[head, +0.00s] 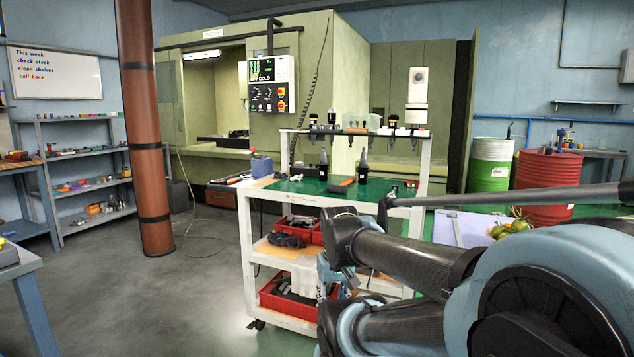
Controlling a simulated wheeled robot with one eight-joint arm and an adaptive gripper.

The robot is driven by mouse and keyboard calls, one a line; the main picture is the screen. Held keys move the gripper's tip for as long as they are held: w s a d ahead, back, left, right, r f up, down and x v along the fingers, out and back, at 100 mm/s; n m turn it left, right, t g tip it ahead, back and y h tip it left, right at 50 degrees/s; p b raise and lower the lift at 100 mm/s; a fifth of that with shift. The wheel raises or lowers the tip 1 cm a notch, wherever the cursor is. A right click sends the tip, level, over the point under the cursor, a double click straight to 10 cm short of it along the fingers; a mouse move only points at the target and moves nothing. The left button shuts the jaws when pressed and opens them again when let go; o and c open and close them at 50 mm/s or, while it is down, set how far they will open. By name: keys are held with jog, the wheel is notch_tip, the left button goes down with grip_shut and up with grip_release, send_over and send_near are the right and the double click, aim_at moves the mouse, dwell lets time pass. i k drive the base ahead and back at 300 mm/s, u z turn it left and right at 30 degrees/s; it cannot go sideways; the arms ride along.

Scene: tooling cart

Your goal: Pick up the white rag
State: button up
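A white cloth, which looks like the white rag (304,279), hangs at the front of the cart's middle shelf in the head view, right of centre on that shelf. My gripper (328,273) seems to be the small blue-grey and dark parts just right of the cloth, at the end of my arm. My own arm links cover much of it, and its fingers are not clear. I cannot tell whether it touches the cloth.
The white cart (247,240) has a green top (300,187) with dark bottles and small tools. Red trays (275,301) with dark items sit on its lower shelves. A brown pillar (146,150) stands left. Open floor (200,280) lies left of the cart.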

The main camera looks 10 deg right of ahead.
aim_at(297, 177)
jog(key=z, duration=0.05)
jog(key=i, duration=1)
jog(key=u, duration=0.05)
